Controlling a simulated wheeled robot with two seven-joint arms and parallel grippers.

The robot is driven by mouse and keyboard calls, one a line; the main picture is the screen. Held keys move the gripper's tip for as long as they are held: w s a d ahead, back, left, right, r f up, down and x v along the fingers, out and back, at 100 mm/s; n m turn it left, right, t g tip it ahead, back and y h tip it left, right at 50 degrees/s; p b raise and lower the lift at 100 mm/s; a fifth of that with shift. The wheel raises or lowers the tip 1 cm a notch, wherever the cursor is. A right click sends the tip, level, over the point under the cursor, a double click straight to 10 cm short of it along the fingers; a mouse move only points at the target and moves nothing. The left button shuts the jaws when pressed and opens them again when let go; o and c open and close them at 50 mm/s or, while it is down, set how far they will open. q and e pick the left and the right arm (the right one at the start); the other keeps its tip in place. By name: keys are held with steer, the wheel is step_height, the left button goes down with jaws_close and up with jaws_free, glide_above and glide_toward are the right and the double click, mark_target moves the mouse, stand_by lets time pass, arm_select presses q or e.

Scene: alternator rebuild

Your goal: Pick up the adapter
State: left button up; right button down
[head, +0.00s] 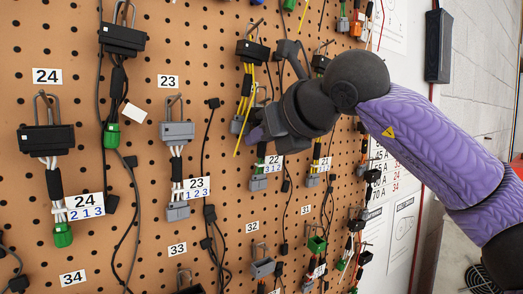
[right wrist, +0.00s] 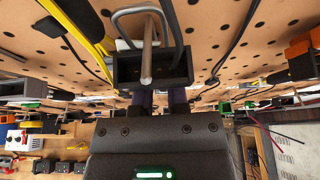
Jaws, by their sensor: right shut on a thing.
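The adapter (right wrist: 183,66) in my right gripper has a dark box-shaped connector with a metal wire loop (right wrist: 120,16) on it. A metal peg (right wrist: 147,55) shows by the loop, so it appears to be still at its hook on the board. In the head view its upper part is hidden behind my right gripper (head: 262,124); a grey lower connector (head: 259,183) shows below, by a label reading 22. The purple fingers of my right gripper, also in the right wrist view (right wrist: 161,96), are shut on the dark connector. My left gripper is not in view.
A pegboard (head: 215,75) carries several other adapters on hooks, such as a black one (head: 46,138) and a grey one (head: 177,131). Close to my right gripper hangs one with yellow wires (head: 246,90). Dark cables hang between them. A black box (head: 438,45) is on the wall at right.

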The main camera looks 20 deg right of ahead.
steer(key=s+d+b, duration=0.3)
steer(key=s, duration=0.5)
steer(key=s+d+b, duration=0.3)
steer(key=s, duration=0.6)
steer(key=shift+w+f, duration=0.1)
